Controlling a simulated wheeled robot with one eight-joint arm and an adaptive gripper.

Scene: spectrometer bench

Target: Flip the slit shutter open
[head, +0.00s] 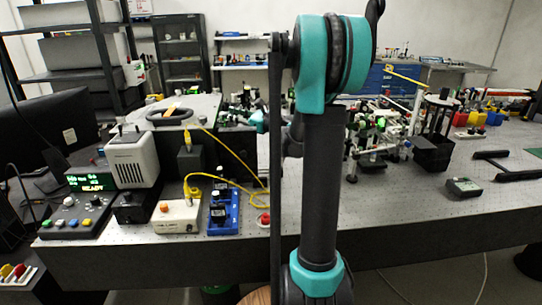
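I cannot pick out the slit shutter for certain. A grey instrument box (133,162) stands at the left of the bench (235,250). Behind it is a wider light-coloured unit (207,108) with a black handle-like part (168,117) and a yellow piece on top. A green-lit display (92,184) reading READY is beside the grey box. My arm, black and teal, rises through the middle of the head view and covers part of the bench. My gripper does not show.
A button panel (75,219), a cream box (177,217) and a blue block (222,212) line the front left. A yellow cable (232,184) loops behind them. Optics crowd the bench right of my arm. A small dark box (464,187) lies at right; the front right surface is mostly clear.

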